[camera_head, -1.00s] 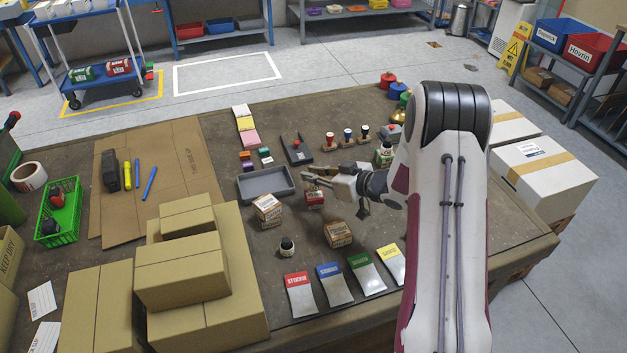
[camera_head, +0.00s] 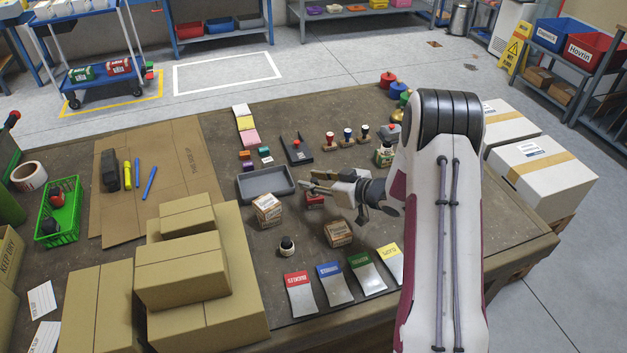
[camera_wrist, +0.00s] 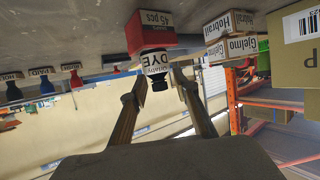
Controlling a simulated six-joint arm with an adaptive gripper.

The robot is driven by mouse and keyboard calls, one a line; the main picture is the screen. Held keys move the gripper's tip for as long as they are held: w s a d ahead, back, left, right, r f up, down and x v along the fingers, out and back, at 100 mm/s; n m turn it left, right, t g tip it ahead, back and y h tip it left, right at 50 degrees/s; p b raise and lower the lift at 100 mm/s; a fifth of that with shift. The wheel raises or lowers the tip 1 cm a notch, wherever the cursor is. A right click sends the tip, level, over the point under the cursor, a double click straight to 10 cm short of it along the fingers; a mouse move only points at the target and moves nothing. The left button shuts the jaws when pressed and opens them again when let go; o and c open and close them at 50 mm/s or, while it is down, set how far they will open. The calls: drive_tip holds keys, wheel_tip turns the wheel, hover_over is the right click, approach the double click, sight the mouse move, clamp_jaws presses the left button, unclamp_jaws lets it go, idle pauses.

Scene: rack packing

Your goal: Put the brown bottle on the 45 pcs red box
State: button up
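The 45 pcs red box (camera_head: 315,201) sits mid-table in the head view, just below my gripper (camera_head: 305,186). In the wrist view, which is upside down, the same red box (camera_wrist: 158,28) shows at top centre. The brown bottle (camera_wrist: 154,62), dark-capped with a white DYE label, appears upright with its base at the box's top; whether it rests fully there I cannot tell. My fingers (camera_wrist: 160,78) are apart on either side of its cap, with gaps visible. The bottle cannot be made out behind my gripper in the head view.
A white-and-brown carton (camera_head: 267,209) stands left of the red box and another carton (camera_head: 339,234) stands nearer. A small dark bottle (camera_head: 287,246) is at the front left. A grey tray (camera_head: 258,197) and several stamps (camera_head: 348,136) are behind.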

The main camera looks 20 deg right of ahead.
drive_tip(key=shift+r, duration=0.15)
drive_tip(key=v, duration=1.2)
drive_tip(key=shift+r, duration=0.1)
idle(0.6)
wheel_tip(320, 180, up, 11)
drive_tip(key=w+d+m+h, duration=0.2)
drive_tip(key=d+h, duration=0.1)
drive_tip(key=h, duration=0.3)
drive_tip(key=s+a+r+m+g+h, duration=0.15)
drive_tip(key=s+r+h, duration=0.25)
drive_tip(key=s+r, duration=0.4)
drive_tip(key=s+a+m+g+y, duration=0.1)
drive_tip(key=s+a, duration=0.4)
drive_tip(key=s, duration=0.4)
drive_tip(key=s+a+m+g+y, duration=0.1)
drive_tip(key=s+a+g, duration=0.1)
drive_tip(key=s+a, duration=0.3)
drive_tip(key=s+a+m+g, duration=0.1)
drive_tip(key=s+a, duration=0.3)
drive_tip(key=s, duration=0.9)
drive_tip(key=shift+s+a+r+y, duration=0.2)
drive_tip(key=shift+a+r+y, duration=0.05)
drive_tip(key=shift+a+y, duration=0.15)
